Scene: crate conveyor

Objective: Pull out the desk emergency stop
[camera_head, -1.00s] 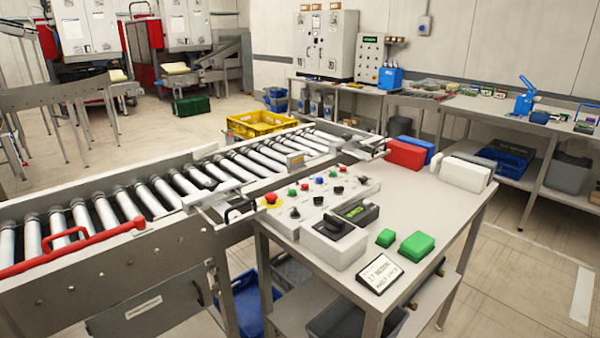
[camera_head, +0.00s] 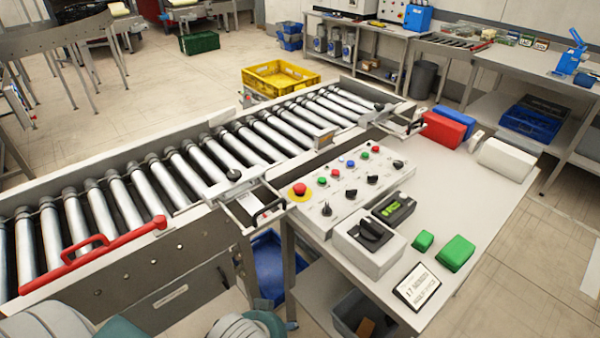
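The desk emergency stop (camera_head: 299,190) is a red mushroom button on a yellow ring. Whether the button is pressed in or out is too small to tell. Other coloured buttons and black knobs sit on the same panel. Neither gripper shows. Only rounded grey and teal parts of my own body appear at the bottom left edge, apart from the desk.
A roller conveyor (camera_head: 165,181) with a red handle (camera_head: 95,252) runs along the desk's left side. A grey box with a black switch (camera_head: 368,250), green blocks (camera_head: 457,252) and a sign (camera_head: 418,288) stand on the desk. A yellow crate (camera_head: 280,78) is behind the conveyor.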

